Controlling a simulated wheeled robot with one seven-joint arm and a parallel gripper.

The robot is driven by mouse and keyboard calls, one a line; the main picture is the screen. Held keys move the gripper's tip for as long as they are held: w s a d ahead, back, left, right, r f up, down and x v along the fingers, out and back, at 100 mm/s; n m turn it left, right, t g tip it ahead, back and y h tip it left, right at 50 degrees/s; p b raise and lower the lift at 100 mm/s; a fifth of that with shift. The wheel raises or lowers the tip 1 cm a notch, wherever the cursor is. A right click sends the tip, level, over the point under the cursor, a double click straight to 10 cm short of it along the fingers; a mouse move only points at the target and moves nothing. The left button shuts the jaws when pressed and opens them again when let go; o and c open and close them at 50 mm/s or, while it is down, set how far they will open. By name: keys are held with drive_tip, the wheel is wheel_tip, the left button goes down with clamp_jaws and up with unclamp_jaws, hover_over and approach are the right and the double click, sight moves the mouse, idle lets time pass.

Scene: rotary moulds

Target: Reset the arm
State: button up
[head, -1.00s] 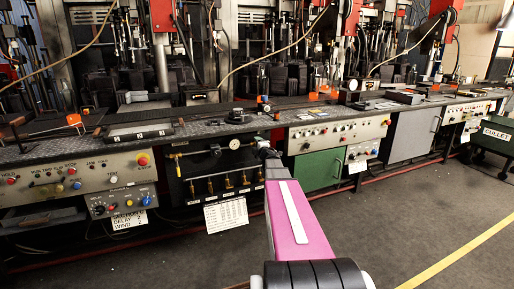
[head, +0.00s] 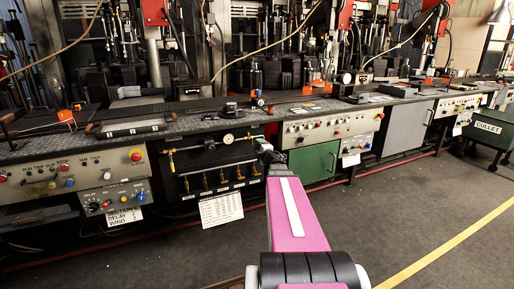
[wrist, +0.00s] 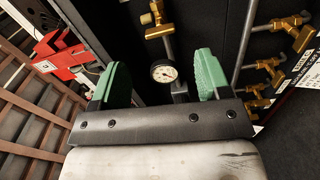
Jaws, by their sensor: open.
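My gripper (wrist: 160,85) shows in the wrist view with its two green-padded fingers wide apart and nothing between them. Behind the gap is a dark panel with a round white gauge (wrist: 163,72) and brass valves (wrist: 290,28). In the head view my arm reaches forward, and its dark end (head: 268,152) is in front of the bench front, beside the black valve panel (head: 210,165).
A long machine bench (head: 200,125) with control panels runs across the head view. A green cabinet door (head: 313,163) is right of my arm's end. A dark cullet bin (head: 487,136) stands at the far right. The grey floor (head: 400,215) at right is clear.

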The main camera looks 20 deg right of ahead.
idle(0.4)
drive_tip(key=s+a+f+m+g+h, duration=0.3)
drive_tip(key=s+a+f+m+g, duration=0.2)
drive_tip(key=f+m, duration=0.2)
drive_tip(key=s+a+f+m+g+h, duration=0.2)
drive_tip(key=s+a+f+m+g, duration=0.3)
drive_tip(key=f+m, duration=0.25)
drive_tip(key=s+a+f+m+g+y, duration=0.1)
drive_tip(key=s+a+f+g+y, duration=0.1)
drive_tip(key=s+a, duration=0.5)
drive_tip(key=s+a+f+m+g+y, duration=0.2)
drive_tip(key=s+a+f+g, duration=0.2)
drive_tip(key=s+a+g, duration=0.2)
drive_tip(key=shift+s+a+f, duration=0.3)
drive_tip(key=shift+s+a, duration=0.35)
drive_tip(key=shift+s, duration=0.05)
